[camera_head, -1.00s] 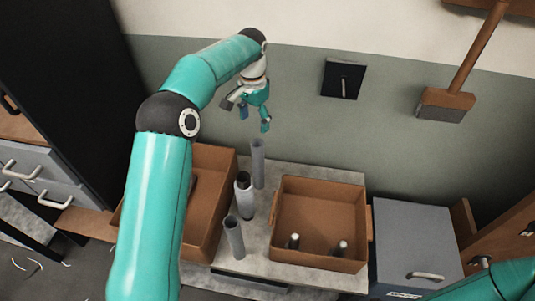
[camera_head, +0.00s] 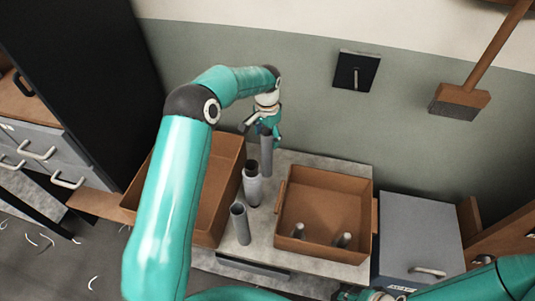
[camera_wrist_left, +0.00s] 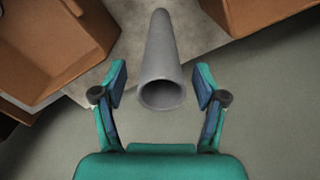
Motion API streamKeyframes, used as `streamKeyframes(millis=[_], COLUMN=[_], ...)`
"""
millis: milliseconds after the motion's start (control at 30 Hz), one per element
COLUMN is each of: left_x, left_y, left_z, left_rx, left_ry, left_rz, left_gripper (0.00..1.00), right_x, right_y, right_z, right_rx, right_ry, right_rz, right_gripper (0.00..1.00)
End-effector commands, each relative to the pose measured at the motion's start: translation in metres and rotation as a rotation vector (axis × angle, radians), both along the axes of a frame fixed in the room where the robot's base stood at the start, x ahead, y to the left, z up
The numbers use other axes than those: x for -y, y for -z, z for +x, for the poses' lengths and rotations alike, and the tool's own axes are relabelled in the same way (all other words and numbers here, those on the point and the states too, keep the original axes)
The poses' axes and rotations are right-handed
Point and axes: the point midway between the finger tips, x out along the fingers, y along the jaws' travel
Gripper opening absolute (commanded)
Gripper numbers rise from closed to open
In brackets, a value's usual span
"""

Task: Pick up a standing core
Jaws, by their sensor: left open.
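Three grey tubular cores stand on the pale table (camera_head: 305,160) between two brown boxes. The far core (camera_head: 266,157) is a plain hollow tube; the middle core (camera_head: 252,186) looks thicker, and the near core (camera_head: 239,222) is open at the top. My left gripper (camera_head: 264,130) is open at the top of the far core. In the left wrist view the far core (camera_wrist_left: 160,50) has its open end between the spread fingers (camera_wrist_left: 160,84), with a visible gap on each side. A teal arm part of mine crosses the bottom right, but no right gripper can be made out.
The right brown box (camera_head: 325,178) holds two small upright pieces with pale tops. The left brown box (camera_head: 222,165) is partly hidden by my arm. A grey cabinet (camera_head: 415,235) stands right of the table, and the green wall is close behind.

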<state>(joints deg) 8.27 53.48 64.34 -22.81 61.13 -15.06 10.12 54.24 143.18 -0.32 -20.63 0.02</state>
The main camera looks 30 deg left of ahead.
Motion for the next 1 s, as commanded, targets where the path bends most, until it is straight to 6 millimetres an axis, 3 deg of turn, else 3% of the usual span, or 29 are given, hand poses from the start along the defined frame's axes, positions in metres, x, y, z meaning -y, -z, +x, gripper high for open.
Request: streamKeyframes(millis=[100, 300, 567, 1000], left_x=[-0.002, -0.002, -0.002, -0.003], left_y=[0.016, 0.038, 0.041, 0.040], left_z=[-0.002, -0.001, -0.001, -0.002], left_rx=[-0.005, -0.001, 0.000, -0.001], left_ry=[-0.001, -0.001, -0.002, -0.003], left_rz=[0.000, -0.001, -0.001, -0.001], left_gripper=[0.72, 0.72, 0.70, 0.00], right_x=[0.000, 0.000, 0.000, 0.000], right_y=[-0.011, -0.015, -0.015, -0.015], right_z=[0.000, 0.000, 0.000, 0.000], right_rx=[0.000, 0.000, 0.000, 0.000], right_ry=[0.000, 0.000, 0.000, 0.000], right_rz=[0.000, 0.000, 0.000, 0.000], right_gripper=[0.40, 0.40, 0.40, 0.40])
